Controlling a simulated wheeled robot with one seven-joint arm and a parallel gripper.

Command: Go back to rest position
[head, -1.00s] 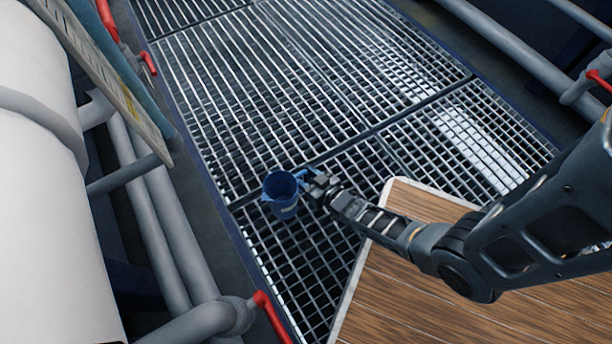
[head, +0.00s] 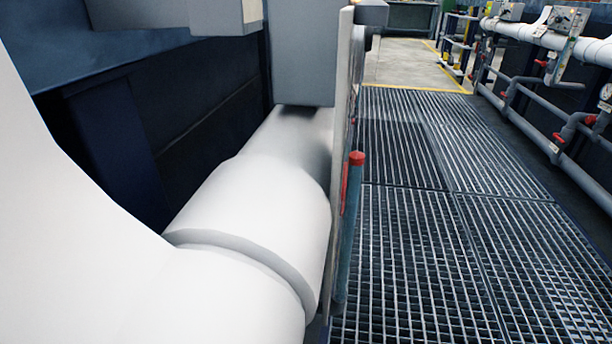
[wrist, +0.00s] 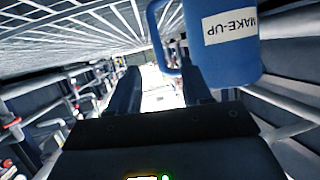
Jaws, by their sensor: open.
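In the wrist view, a blue mug (wrist: 215,55) with a white label reading "MAKE-UP" shows upside down at the upper right. Its handle (wrist: 158,38) loops out on the left side of the mug. My gripper (wrist: 155,65) is open, its two dark fingers apart with a bright gap between them. The right finger is close beside the mug and its handle. I cannot tell whether it touches them. Neither the mug nor my gripper shows in the head view.
In the head view, a large white pipe (head: 250,215) fills the left side. A thin upright panel and a teal pipe with a red cap (head: 352,215) stand beside it. A metal grating walkway (head: 430,230) runs clear ahead. Pipes with red valves (head: 545,95) line the right side.

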